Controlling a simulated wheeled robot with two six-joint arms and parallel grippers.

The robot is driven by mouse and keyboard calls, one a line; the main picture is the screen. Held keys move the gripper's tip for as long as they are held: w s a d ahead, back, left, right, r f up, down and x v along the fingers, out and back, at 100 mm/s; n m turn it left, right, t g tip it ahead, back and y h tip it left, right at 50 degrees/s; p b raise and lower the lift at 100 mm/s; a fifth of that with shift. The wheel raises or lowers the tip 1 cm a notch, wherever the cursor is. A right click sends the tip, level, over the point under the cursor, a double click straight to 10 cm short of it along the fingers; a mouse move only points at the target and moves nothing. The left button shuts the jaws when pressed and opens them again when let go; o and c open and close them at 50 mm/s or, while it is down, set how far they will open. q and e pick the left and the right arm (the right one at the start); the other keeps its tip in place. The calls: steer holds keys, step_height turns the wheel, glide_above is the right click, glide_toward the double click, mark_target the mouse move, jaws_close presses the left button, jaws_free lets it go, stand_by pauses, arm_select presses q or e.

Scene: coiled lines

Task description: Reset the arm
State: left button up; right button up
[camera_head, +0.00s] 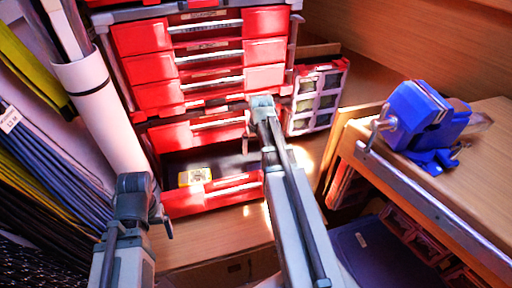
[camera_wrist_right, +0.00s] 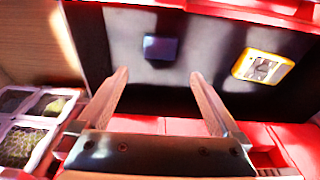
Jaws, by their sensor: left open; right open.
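My right arm reaches up the middle of the head view, and its gripper (camera_head: 247,132) is at the right side of the red drawer cabinet, by an open lower drawer. In the right wrist view this gripper (camera_wrist_right: 159,76) has its two fingers spread, with nothing between them.
The open drawer (camera_head: 232,193) holds a yellow-edged item (camera_head: 195,177) and a small dark blue block (camera_wrist_right: 160,47). A white tube (camera_head: 103,115) and coiled lines (camera_head: 45,160) stand left. A blue vise (camera_head: 420,118) sits on the right bench. A clear-windowed organiser (camera_head: 317,97) stands beside the cabinet.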

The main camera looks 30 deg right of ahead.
mark_target(256, 168)
steer(key=shift+f, duration=0.1)
steer(key=f+b, duration=0.4)
steer(key=w+f+b, duration=0.1)
steer(key=f+b, duration=0.7)
steer(key=shift+w+d+f, duration=0.15)
steer(key=shift+w+d, duration=0.1)
steer(key=shift+w, duration=0.1)
steer(key=shift+r, duration=0.2)
step_height(256, 168, up, 12)
steer(key=s+p, duration=0.2)
steer(key=p, duration=1)
steer(key=f+b, duration=0.4)
steer(key=w+f+b, duration=0.1)
steer(key=f+b, duration=0.3)
steer(key=w+f+b, duration=0.1)
steer(key=f+b, duration=0.4)
step_height(256, 168, up, 11)
steer(key=p, duration=1.1)
steer(key=shift+r, duration=0.1)
